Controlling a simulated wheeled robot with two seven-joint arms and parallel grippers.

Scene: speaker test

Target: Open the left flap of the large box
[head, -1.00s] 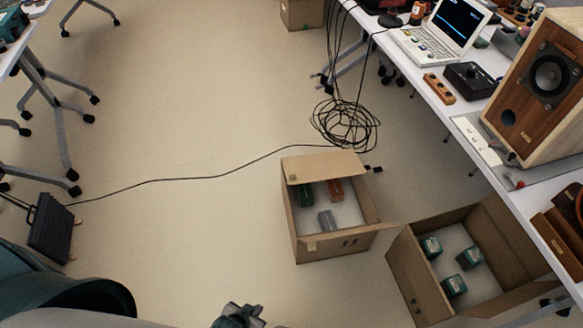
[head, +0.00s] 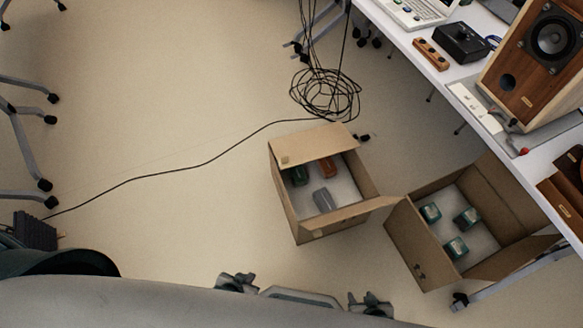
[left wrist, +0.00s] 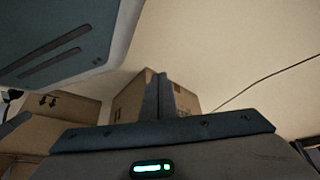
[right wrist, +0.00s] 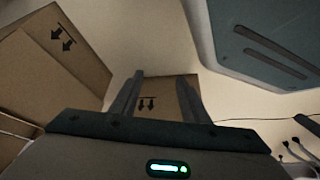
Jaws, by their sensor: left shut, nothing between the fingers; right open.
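Two open cardboard boxes stand on the floor in the head view. The right box (head: 411,243) looks a little larger and holds several green packages (head: 456,248); its near flap (head: 515,258) sticks outward. My left gripper (head: 237,283) is shut and empty, apart from the boxes, below the middle box. My right gripper (head: 370,304) is open and empty, below the gap between boxes.
A coiled black cable (head: 325,95) lies behind the middle box, one strand running left across the floor. A white table (head: 415,55) with a wooden speaker (head: 535,65) runs along the right, beside the right box. Chair or table legs (head: 30,150) stand at left.

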